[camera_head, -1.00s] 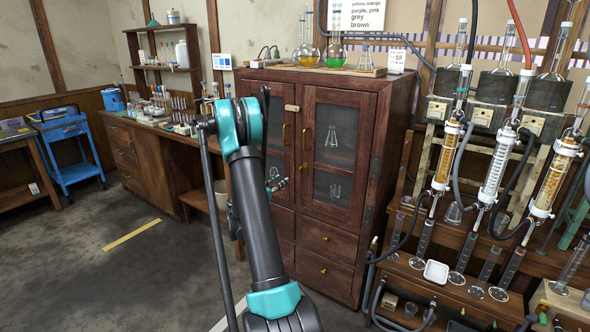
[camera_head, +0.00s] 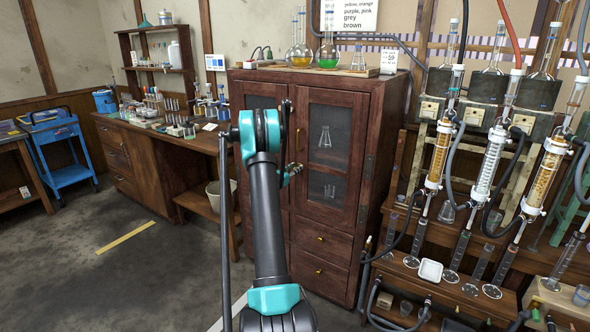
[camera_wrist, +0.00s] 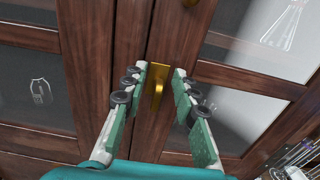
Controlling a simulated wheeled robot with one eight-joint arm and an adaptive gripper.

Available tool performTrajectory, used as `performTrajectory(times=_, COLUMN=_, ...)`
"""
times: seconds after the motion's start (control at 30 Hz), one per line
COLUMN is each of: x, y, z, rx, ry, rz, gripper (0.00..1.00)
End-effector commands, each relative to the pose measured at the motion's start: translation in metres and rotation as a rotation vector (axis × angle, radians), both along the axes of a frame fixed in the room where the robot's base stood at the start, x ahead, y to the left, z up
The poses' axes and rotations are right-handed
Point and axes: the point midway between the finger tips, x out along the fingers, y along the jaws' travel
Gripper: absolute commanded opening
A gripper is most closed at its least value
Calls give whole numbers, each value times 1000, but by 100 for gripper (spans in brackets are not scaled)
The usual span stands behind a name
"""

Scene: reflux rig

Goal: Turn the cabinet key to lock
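The dark wood cabinet (camera_head: 366,135) stands in the middle of the head view with its doors closed. In the wrist view a small gold piece (camera_wrist: 158,82), which looks like the key, sticks out from the frame where the doors meet. My gripper (camera_wrist: 158,88) is open, one finger on each side of the gold piece. I see gaps between it and both fingers. In the head view my gripper (camera_head: 295,168) is at the cabinet front, partly behind my arm. The keyhole cannot be made out.
Flasks with coloured liquid (camera_head: 329,52) stand on the cabinet. The glass reflux rig (camera_head: 482,170) is close on the right. A workbench (camera_head: 160,150) stands left, with open floor before it.

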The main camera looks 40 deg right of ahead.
Motion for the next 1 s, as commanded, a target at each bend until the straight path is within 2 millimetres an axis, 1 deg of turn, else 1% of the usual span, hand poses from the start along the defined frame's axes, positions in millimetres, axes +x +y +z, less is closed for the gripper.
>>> performTrajectory(times=0.1, x=2, y=-3, z=0, rx=0, ry=0, rz=0, gripper=28)
performTrajectory(times=0.33, x=2, y=-3, z=0, rx=0, ry=0, rz=1, gripper=28)
performTrajectory(times=0.57, x=2, y=-3, z=0, rx=0, ry=0, rz=1, gripper=0)
performTrajectory(times=1.0, x=1, y=-3, z=0, rx=10, ry=-24, rz=1, gripper=0)
